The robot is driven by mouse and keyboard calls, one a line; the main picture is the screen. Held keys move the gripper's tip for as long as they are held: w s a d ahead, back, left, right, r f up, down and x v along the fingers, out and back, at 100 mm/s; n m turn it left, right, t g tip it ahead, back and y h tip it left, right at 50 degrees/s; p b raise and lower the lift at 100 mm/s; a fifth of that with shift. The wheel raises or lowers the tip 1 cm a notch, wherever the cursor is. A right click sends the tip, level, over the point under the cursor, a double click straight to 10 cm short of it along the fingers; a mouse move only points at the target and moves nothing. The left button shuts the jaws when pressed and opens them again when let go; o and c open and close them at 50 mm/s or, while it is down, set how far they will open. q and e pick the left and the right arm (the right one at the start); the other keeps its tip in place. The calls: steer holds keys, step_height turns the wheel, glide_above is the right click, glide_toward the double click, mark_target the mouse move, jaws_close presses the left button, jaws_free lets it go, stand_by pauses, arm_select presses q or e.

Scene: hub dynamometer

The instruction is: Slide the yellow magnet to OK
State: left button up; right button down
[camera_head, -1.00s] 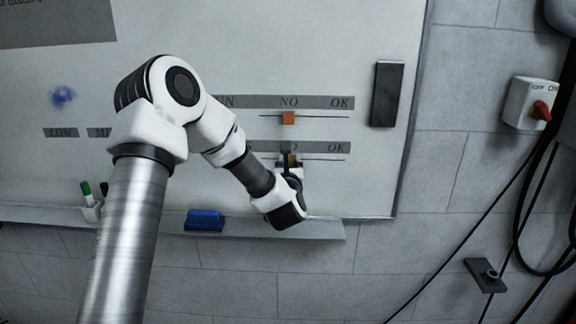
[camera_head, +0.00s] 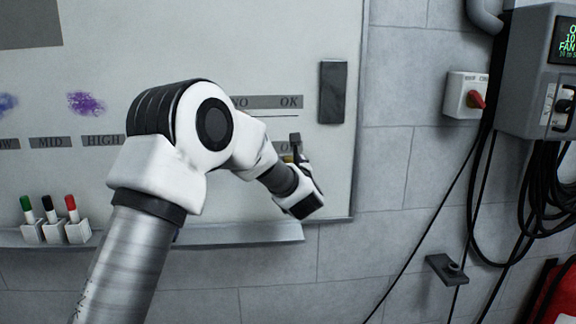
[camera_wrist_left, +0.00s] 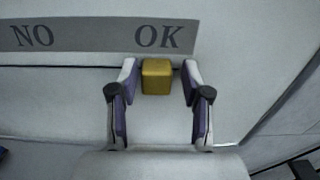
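The yellow magnet (camera_wrist_left: 156,76) is a small block on the whiteboard's lower slide line. In the left wrist view it sits directly below the OK label (camera_wrist_left: 158,37), right of the NO label (camera_wrist_left: 32,37). My left gripper (camera_wrist_left: 159,78) has its fingers spread on both sides of the magnet, with a small gap showing on each side. My right gripper is not in view.
A black eraser-like block (camera_head: 332,92) is on the board's right side. The marker tray (camera_head: 250,234) runs along the bottom edge, with several markers (camera_head: 48,208) at left. A red-knob switch (camera_head: 467,96) and cables are on the wall at right.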

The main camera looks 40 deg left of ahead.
arm_select(q)
steer(key=shift+w+d+f, duration=0.1)
steer(key=shift+w, duration=0.05)
steer(key=v, duration=1.2)
